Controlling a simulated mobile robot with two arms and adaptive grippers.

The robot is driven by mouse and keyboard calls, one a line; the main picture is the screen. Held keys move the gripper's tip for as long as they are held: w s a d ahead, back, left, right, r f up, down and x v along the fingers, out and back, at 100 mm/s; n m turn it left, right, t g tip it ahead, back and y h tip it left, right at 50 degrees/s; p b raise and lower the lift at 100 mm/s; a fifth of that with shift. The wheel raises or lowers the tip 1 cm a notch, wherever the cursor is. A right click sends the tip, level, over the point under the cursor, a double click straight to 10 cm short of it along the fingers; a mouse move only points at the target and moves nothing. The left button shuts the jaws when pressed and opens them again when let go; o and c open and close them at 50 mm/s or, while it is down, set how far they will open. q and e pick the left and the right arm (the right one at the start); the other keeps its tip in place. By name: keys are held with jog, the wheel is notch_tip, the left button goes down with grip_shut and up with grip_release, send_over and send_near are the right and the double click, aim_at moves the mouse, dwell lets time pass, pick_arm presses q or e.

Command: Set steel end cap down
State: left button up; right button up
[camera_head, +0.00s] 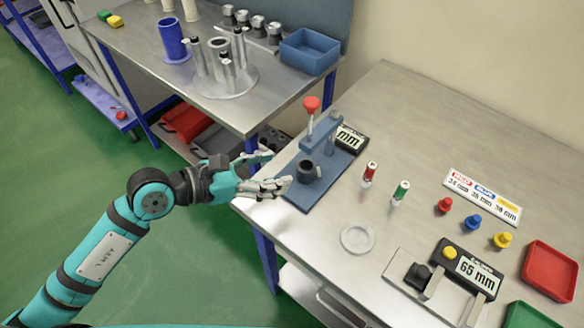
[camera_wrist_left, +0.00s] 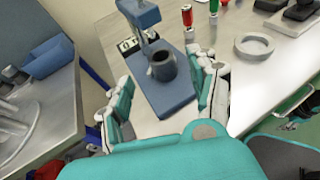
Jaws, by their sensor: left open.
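A dark grey, hollow cylindrical cap (camera_head: 306,173) stands upright on the blue base of a press-like fixture (camera_head: 302,196) at the left edge of the right table. It also shows in the left wrist view (camera_wrist_left: 162,68), its open top facing up. I cannot tell for certain whether it is the steel end cap. My left gripper (camera_head: 277,169) is open and empty, just left of the cap in the head view. In the left wrist view my left gripper (camera_wrist_left: 165,97) has its fingers spread wide, with the cap beyond and between them. My right gripper is not in view.
The fixture has a red-knobbed lever (camera_head: 311,104) and a "mm" display (camera_head: 350,138). The table between dish and fixture is clear.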

pick_arm(q)
jog(key=shift+b+v, duration=0.4)
jog(key=shift+v, duration=1.8)
